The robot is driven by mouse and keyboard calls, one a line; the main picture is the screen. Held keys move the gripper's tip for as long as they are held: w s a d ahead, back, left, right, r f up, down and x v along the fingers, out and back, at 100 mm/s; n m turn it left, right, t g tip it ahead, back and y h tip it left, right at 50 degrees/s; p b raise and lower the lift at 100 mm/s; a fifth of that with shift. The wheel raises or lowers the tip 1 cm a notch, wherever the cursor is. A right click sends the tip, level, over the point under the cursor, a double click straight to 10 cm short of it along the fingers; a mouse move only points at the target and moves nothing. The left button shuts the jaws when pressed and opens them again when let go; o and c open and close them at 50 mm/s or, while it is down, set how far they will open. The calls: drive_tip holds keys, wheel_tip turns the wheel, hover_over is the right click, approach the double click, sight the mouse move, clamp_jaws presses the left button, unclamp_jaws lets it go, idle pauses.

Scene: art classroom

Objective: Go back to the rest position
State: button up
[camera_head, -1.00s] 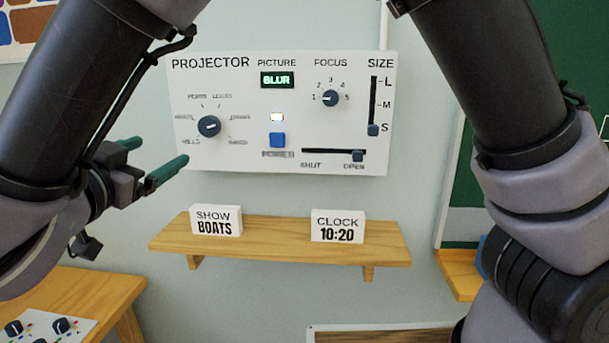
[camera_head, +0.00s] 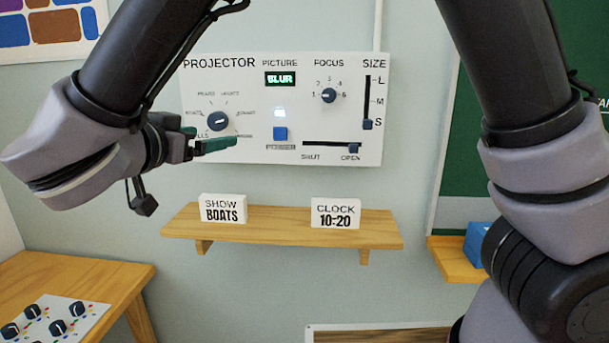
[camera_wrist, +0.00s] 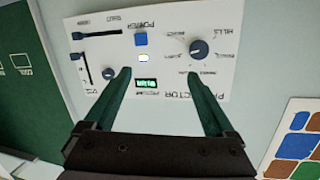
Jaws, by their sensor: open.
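The white projector panel (camera_head: 345,120) hangs on the wall. Its small display (camera_head: 280,79) reads BLUR. The focus knob (camera_head: 329,95) points near 1, the size slider (camera_head: 367,124) sits at S, and the shutter slider (camera_head: 354,148) sits at OPEN. A lit lamp (camera_head: 280,113) is above the blue power button (camera_head: 281,133). My gripper (camera_head: 212,138) has green fingers, spread and empty, in front of the panel's lower left by the picture knob (camera_head: 218,121). In the wrist view my gripper (camera_wrist: 160,73) faces the upside-down panel, with nothing between the fingers.
A wooden shelf (camera_head: 290,225) below the panel holds a SHOW BOATS card (camera_head: 223,208) and a CLOCK 10:20 card (camera_head: 335,213). A wooden table (camera_head: 125,280) at lower left carries a plate with several knobs (camera_head: 60,322). A green board (camera_head: 480,170) and blue box (camera_head: 478,245) are right.

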drive_tip(key=w+d+g+h, duration=0.1)
drive_tip(key=w+d+g, duration=0.4)
drive_tip(key=d, duration=0.8)
drive_tip(key=w+d+g+h, duration=0.2)
drive_tip(key=w+d+g, duration=0.2)
drive_tip(key=d, duration=0.8)
drive_tip(key=s+d+r+y, duration=0.2)
drive_tip(key=s+d+y, duration=0.1)
drive_tip(key=d, duration=0.5)
drive_tip(key=s+d+r+y, duration=0.2)
drive_tip(key=s+d+y, duration=0.2)
drive_tip(key=d+y, duration=0.2)
drive_tip(key=d, duration=0.2)
drive_tip(key=shift+d+n+y, duration=0.3)
drive_tip(key=shift+d+n, duration=0.1)
